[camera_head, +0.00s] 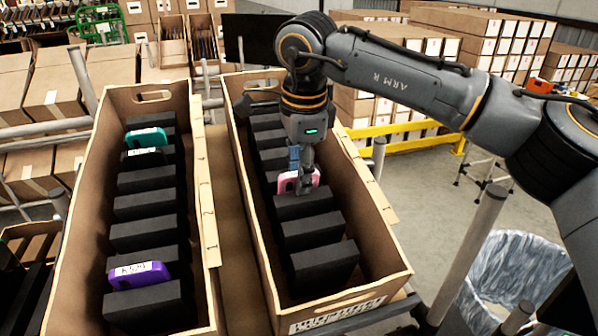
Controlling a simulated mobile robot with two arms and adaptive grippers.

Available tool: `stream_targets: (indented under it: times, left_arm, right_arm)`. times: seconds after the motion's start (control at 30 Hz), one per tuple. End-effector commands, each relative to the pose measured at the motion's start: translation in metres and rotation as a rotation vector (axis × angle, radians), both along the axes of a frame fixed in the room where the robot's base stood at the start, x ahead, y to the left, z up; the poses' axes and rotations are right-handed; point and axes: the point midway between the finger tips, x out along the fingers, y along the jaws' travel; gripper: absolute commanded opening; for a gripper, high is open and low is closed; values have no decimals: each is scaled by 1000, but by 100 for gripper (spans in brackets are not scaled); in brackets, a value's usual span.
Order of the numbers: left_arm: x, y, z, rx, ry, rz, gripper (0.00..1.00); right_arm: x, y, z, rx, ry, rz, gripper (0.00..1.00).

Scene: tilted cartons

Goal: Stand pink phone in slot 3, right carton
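The pink phone (287,183) is in the right carton (385,240), upright or nearly so, just behind a black divider block (312,208). Its lower part is hidden by that block. My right gripper (306,186) points down into the carton at the phone, with a finger across the phone's front face. The far finger is hidden, so I cannot tell whether the grip is closed. Several black blocks (322,268) split the carton into slots. My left gripper is not in view.
The left carton (98,175) stands alongside with similar blocks, a teal phone (146,138) and a purple phone (140,274) in it. Metal posts (472,250) rise at the right. A lined bin (515,265) stands beyond them. Stacked boxes (490,35) fill the background.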

Motion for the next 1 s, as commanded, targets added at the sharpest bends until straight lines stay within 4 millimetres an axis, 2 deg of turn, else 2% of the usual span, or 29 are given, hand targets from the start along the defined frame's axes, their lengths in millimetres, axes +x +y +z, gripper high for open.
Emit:
stream_targets:
  times: [0.3, 0.5, 0.7, 1.0]
  left_arm:
    - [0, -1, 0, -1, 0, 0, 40]
    - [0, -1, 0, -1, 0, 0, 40]
    - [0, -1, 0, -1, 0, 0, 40]
    - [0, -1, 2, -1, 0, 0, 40]
  right_arm:
    - [-11, -3, 65, 3, -6, -1, 40]
    - [-18, -5, 99, 3, -5, 1, 40]
    - [-21, -6, 114, 2, -3, 0, 40]
    - [-21, -6, 117, 2, -4, 1, 40]
